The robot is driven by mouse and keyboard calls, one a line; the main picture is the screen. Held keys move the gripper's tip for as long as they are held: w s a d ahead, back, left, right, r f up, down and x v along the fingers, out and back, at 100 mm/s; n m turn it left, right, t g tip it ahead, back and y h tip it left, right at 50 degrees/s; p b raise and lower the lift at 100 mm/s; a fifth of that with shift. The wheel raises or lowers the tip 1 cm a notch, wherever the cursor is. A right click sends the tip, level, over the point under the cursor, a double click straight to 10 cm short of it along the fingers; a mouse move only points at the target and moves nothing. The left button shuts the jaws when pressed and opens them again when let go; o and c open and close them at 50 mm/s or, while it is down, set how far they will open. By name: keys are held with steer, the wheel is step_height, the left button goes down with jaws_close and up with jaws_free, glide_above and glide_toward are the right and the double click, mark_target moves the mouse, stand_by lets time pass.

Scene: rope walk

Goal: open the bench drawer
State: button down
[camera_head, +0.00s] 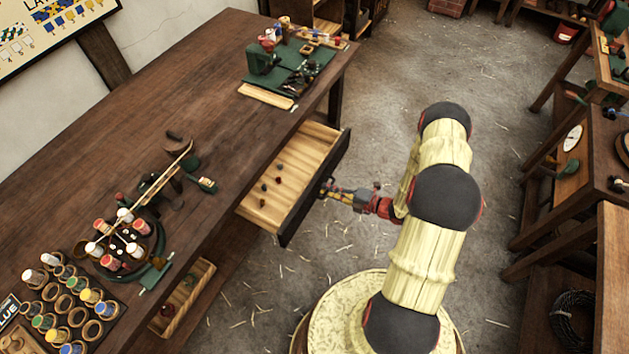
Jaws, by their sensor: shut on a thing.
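The bench drawer (277,188) stands pulled out from the front side of the dark wooden bench (180,90). It has a pale wooden inside, a dark front panel (318,185), and several small dark and reddish bits lying on its floor. My gripper (328,188) is at the outer face of the drawer front, about its middle, and is shut on the drawer handle. The handle itself is mostly hidden by the fingers. My arm reaches in from the right.
On the bench are a green mat (290,65) with tools, a round spool holder (125,247) and a rack of coloured pots (70,305). An open wooden box (182,297) sits low under the bench. Wooden shelving (570,190) stands at the right. Straw-strewn floor between is free.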

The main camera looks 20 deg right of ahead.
steer(key=shift+f+v, duration=0.15)
steer(key=shift+v, duration=0.5)
steer(key=shift+f+v, duration=0.15)
steer(key=shift+v, duration=0.55)
steer(key=shift+s, duration=0.1)
steer(key=c, duration=2.3)
jaws_free()
steer(key=v, duration=1.2)
